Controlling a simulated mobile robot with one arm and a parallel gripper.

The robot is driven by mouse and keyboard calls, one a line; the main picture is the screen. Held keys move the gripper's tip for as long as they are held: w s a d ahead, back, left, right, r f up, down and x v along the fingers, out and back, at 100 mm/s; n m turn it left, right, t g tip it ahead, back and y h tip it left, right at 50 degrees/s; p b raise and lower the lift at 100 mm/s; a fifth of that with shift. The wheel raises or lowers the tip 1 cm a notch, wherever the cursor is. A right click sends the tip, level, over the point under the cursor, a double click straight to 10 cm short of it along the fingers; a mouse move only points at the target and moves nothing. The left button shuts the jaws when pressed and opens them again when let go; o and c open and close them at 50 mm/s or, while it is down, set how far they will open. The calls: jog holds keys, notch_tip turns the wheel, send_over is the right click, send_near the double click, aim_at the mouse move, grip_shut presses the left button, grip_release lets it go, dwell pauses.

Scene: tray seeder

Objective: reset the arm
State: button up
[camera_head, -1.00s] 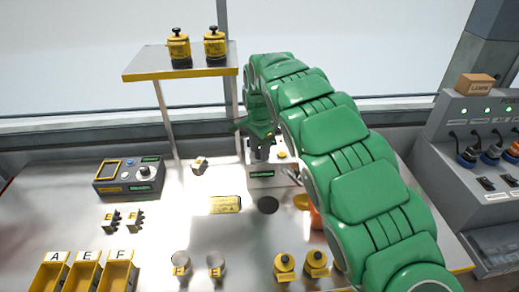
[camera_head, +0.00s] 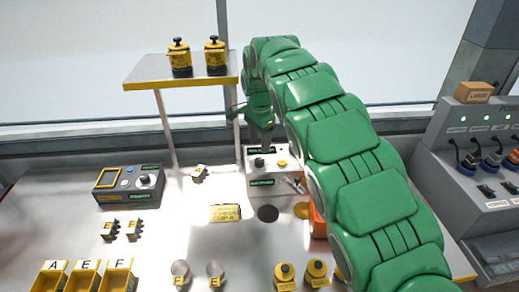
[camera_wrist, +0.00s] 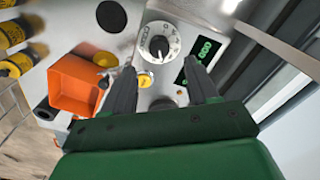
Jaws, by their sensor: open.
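My green arm reaches from the lower right over the table in the head view. My gripper (camera_head: 266,138) points down above a grey control box (camera_head: 262,185) at the back of the table. In the wrist view my gripper (camera_wrist: 164,80) has its two dark fingers apart with nothing between them. Beyond the fingers, the box's white panel shows a dial (camera_wrist: 158,46), a yellow button (camera_wrist: 145,80) and a green-lit display (camera_wrist: 198,60). I cannot tell whether a finger touches the box.
An orange bin (camera_wrist: 75,85) sits beside the box. A raised shelf (camera_head: 140,80) with two yellow-black canisters stands at the back left. A second control box (camera_head: 128,186), yellow bins (camera_head: 85,277) and small parts lie left. A grey socket console (camera_head: 460,155) stands right.

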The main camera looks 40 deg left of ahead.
jog(key=shift+r, duration=0.3)
jog(key=shift+d, duration=0.1)
jog(key=shift+w+d+r, duration=0.15)
jog(key=shift+w+d, duration=0.05)
jog(key=shift+d, duration=0.1)
jog(key=w+d+r, duration=0.2)
jog(key=d+r, duration=0.1)
jog(key=d, duration=0.6)
jog(key=w+d+r, duration=0.1)
jog(key=d+r, duration=0.2)
jog(key=d, duration=0.7)
jog(key=w+d+r, duration=0.2)
jog(key=d, duration=0.7)
jog(key=s+d+r, duration=0.1)
jog(key=s+d, duration=0.3)
jog(key=d, duration=0.5)
jog(key=s+d+r, duration=0.1)
jog(key=s+d, duration=0.3)
jog(key=d, duration=0.5)
jog(key=s+d+f+n, duration=0.1)
jog(key=s+d, duration=0.3)
jog(key=s, duration=0.4)
jog(key=s+d+f+n+g, duration=0.1)
jog(key=s+d+f, duration=0.2)
jog(key=s, duration=0.6)
jog(key=s+d+f+n, duration=0.1)
jog(key=s+d+f, duration=0.1)
jog(key=s+d, duration=0.5)
jog(key=shift+s+g, duration=0.4)
jog(key=shift+s, duration=0.7)
